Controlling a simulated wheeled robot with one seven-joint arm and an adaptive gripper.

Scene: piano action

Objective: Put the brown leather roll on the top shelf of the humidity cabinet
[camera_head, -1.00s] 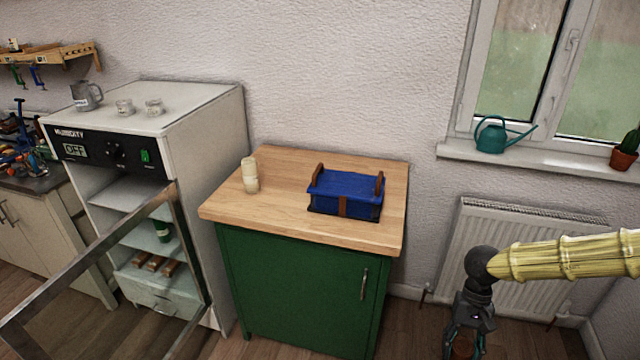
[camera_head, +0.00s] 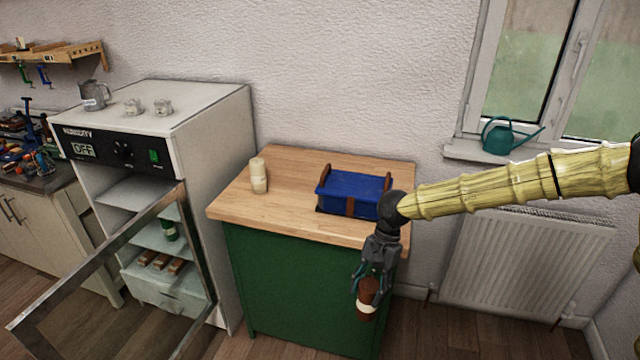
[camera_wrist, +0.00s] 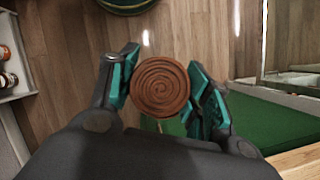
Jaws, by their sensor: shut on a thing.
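My gripper (camera_head: 369,285) hangs in front of the green cupboard in the head view, shut on the brown leather roll (camera_head: 367,299). The roll has a pale band and hangs roughly upright. In the wrist view its spiral end (camera_wrist: 160,88) sits between the teal fingers. The humidity cabinet (camera_head: 205,130) stands at the left with its glass-framed door (camera_head: 100,265) swung open. Its top shelf (camera_head: 128,192) looks bare where it shows. A lower shelf holds a green roll (camera_head: 169,230), and several brown pieces (camera_head: 160,262) lie below. The door frame hides part of the inside.
The wooden worktop (camera_head: 285,215) of the green cupboard (camera_head: 285,290) stands between my gripper and the cabinet. A blue case (camera_head: 352,192) and a cream roll (camera_head: 258,175) are on it. A radiator (camera_head: 510,265) is at the right.

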